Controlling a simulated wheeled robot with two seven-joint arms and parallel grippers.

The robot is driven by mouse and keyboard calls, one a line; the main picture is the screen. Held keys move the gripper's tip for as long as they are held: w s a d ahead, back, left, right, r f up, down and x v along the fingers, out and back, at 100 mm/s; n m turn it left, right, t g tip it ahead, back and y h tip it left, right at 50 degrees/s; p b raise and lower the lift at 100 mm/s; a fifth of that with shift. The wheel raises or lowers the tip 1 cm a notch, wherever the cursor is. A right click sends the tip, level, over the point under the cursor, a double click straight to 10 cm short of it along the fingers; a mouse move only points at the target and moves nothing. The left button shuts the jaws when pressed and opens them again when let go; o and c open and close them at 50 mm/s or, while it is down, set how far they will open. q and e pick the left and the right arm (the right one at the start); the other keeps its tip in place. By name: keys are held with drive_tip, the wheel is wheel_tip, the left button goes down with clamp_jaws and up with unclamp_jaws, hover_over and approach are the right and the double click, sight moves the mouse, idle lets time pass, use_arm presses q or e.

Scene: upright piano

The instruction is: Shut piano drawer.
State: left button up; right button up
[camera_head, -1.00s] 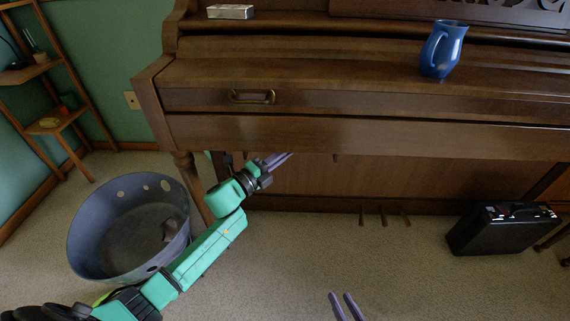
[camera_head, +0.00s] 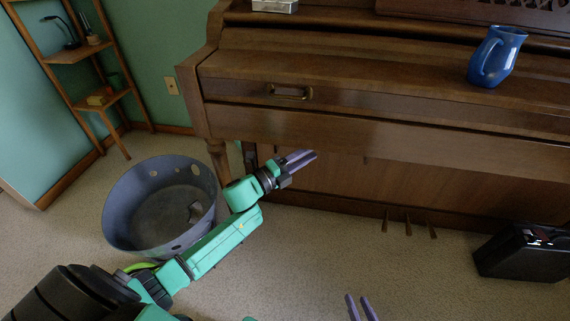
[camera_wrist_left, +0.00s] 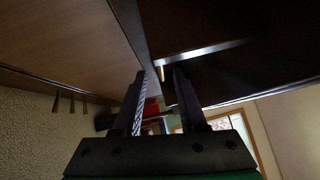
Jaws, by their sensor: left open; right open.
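The brown upright piano (camera_head: 420,125) has a long front with a brass handle (camera_head: 290,93) at its left on the drawer front (camera_head: 350,103). I cannot tell how far the drawer stands out. My left gripper (camera_head: 301,158) is open and empty, just below the front's lower edge and below the handle, pointing right. In the left wrist view its fingers (camera_wrist_left: 158,98) are apart, near the piano's dark underside, with nothing between them. My right gripper (camera_head: 362,308) is open at the bottom edge, low over the carpet and away from the piano; only its fingertips show.
A blue pitcher (camera_head: 496,56) and a small silver box (camera_head: 274,5) stand on the piano. A round grey tub (camera_head: 125,225) sits beside my left arm. A black case (camera_head: 520,255) is at right, pedals (camera_head: 408,222) under the piano. Carpet in front is clear.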

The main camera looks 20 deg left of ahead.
use_arm(q)
drive_tip(key=p+v, duration=0.2)
drive_tip(key=v, duration=0.9)
drive_tip(key=shift+s+a, duration=0.2)
drive_tip(key=shift+s, duration=0.1)
use_arm(e)
wheel_tip(320, 180, up, 3)
drive_tip(key=shift+d+r+g, duration=0.1)
drive_tip(key=shift+g, duration=0.2)
